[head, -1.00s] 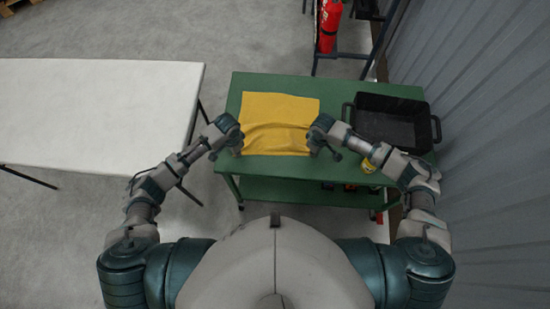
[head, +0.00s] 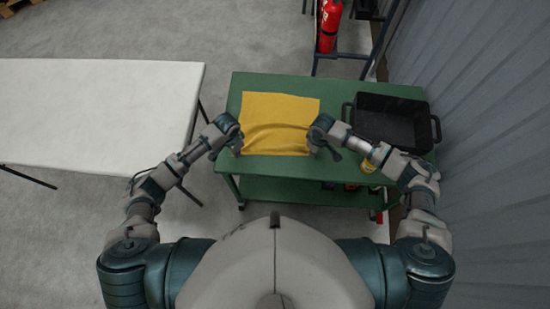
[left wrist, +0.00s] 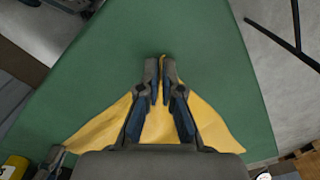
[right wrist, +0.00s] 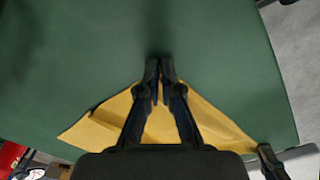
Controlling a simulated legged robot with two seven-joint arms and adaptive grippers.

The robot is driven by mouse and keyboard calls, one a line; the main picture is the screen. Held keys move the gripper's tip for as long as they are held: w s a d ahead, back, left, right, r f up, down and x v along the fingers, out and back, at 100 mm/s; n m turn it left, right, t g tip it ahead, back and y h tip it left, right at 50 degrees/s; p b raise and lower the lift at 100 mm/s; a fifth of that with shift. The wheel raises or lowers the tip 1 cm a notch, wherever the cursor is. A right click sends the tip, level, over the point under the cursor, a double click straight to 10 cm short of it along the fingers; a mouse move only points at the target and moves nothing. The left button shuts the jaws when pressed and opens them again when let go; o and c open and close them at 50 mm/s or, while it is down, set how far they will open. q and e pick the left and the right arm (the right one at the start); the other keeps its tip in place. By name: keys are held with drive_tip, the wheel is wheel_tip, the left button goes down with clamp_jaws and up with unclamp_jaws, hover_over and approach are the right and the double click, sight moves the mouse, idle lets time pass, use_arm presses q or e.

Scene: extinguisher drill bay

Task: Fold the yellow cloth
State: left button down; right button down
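The yellow cloth (head: 280,107) lies on the green workbench (head: 335,84), spread out with a raised crease running across its middle. My left gripper (head: 239,148) is at its near left corner. In the left wrist view its fingers (left wrist: 161,80) are closed together with yellow cloth pinched between them. My right gripper (head: 314,148) is at the near right corner. In the right wrist view its fingers (right wrist: 159,80) are closed together and the cloth (right wrist: 100,130) peaks up to them. The fingertips are partly hidden in the head view.
A black bin (head: 390,122) stands on the bench right of the cloth. A small yellow can (head: 368,165) is near the right forearm. A white table (head: 95,100) is at left. A red extinguisher (head: 328,25) hangs behind the bench. A corrugated wall (head: 480,130) bounds the right.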

use_arm(q)
drive_tip(key=shift+s+a+f, duration=0.15)
drive_tip(key=shift+s+f, duration=0.05)
drive_tip(key=shift+f, duration=0.1)
use_arm(e)
drive_tip(key=shift+s+d+f, duration=0.15)
drive_tip(key=shift+s+f, duration=0.05)
drive_tip(key=shift+f, duration=0.1)
